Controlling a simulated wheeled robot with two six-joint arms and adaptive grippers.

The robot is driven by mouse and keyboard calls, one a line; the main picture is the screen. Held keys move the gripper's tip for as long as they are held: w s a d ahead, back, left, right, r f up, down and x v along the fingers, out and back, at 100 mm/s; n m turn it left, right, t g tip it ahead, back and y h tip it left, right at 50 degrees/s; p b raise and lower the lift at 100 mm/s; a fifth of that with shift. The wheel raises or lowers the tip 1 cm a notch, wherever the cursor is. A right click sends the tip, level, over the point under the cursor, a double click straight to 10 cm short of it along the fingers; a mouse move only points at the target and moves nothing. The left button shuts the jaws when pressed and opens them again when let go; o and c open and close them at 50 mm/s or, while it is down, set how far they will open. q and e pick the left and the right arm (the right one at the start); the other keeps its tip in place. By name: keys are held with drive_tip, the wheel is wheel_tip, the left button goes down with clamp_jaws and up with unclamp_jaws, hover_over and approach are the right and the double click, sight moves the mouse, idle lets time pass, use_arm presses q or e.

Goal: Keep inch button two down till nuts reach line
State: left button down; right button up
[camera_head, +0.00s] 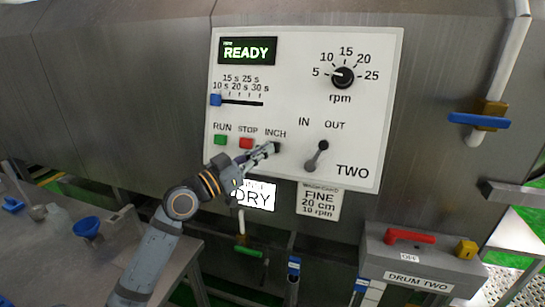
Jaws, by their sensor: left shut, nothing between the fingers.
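The white control panel (372,165) of drum two is on the metal wall, marked TWO. The dark inch button (277,147) is under the word INCH, right of the red STOP button (246,143). My left gripper (269,150) is shut and empty, its fingertips at the inch button and partly covering it. I cannot tell whether they touch it or press it. No nuts and no line are in view. My right gripper is not in view.
The green RUN button (220,140), rpm knob (343,77), blue time slider (216,100) and IN/OUT lever (317,154) are close by. A card (319,202) reads FINE, 20 cm, 10 rpm. A DRY sign (262,197) is behind my arm. A grey box (415,268) reads DRUM TWO.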

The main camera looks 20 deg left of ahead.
use_arm(q)
drive_tip(key=shift+w+f, duration=0.2)
drive_tip(key=shift+w, duration=0.35)
idle(1.0)
drive_tip(key=shift+w+f+b, duration=0.15)
drive_tip(key=shift+w+b, duration=0.25)
drive_tip(key=shift+b, duration=0.3)
